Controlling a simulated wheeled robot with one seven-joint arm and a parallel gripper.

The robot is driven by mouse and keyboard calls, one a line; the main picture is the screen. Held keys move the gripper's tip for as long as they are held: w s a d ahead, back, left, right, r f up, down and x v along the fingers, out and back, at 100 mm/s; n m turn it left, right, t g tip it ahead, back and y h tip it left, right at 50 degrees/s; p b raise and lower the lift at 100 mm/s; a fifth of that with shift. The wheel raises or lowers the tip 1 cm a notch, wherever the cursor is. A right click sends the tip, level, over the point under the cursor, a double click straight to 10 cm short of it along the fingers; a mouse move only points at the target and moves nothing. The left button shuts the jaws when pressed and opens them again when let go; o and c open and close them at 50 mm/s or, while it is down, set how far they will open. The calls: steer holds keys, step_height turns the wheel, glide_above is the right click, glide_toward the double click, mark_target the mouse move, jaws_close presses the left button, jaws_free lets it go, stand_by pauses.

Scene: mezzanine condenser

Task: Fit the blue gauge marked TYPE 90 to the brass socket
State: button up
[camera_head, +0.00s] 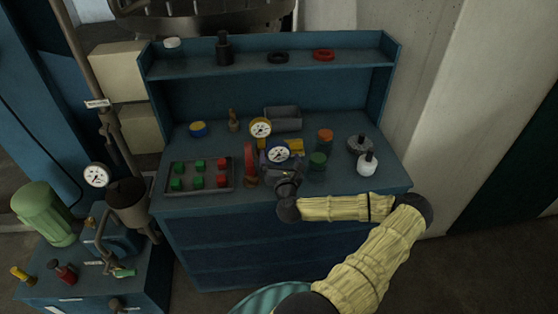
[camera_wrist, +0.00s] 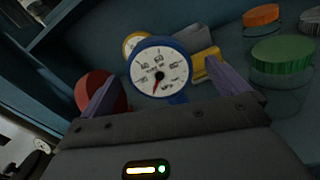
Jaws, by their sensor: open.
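The blue gauge (camera_head: 278,152) has a white dial and a blue rim, and stands on the blue workbench. In the wrist view the blue gauge (camera_wrist: 160,68) faces me between the spread fingers; its small dial lettering is hard to read. My gripper (camera_head: 284,174) is open, right in front of the gauge. In the wrist view, my gripper (camera_wrist: 165,88) shows a finger on each side of the dial, with visible room at both sides. I cannot pick out the brass socket for certain; a small brass-coloured fitting (camera_head: 233,121) stands further back on the bench.
A yellow-rimmed gauge (camera_head: 260,128) stands just behind the blue one. A red object (camera_head: 250,163) is close at left, beside a tray (camera_head: 203,188) of red and green blocks. Jars (camera_head: 318,160) stand at right. Machinery with a white gauge (camera_head: 96,175) is at far left.

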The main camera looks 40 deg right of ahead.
steer(key=shift+w, duration=0.15)
steer(key=shift+f+p+x, duration=0.2)
steer(key=shift+p+x, duration=0.4)
steer(key=shift+x, duration=0.65)
steer(key=shift+f+p+x, duration=0.2)
steer(key=shift+p+x, duration=0.4)
steer(key=shift+x, duration=0.65)
steer(key=shift+a, duration=0.1)
steer(key=c, duration=1.3)
step_height(320, 180, up, 10)
steer(key=b, duration=0.2)
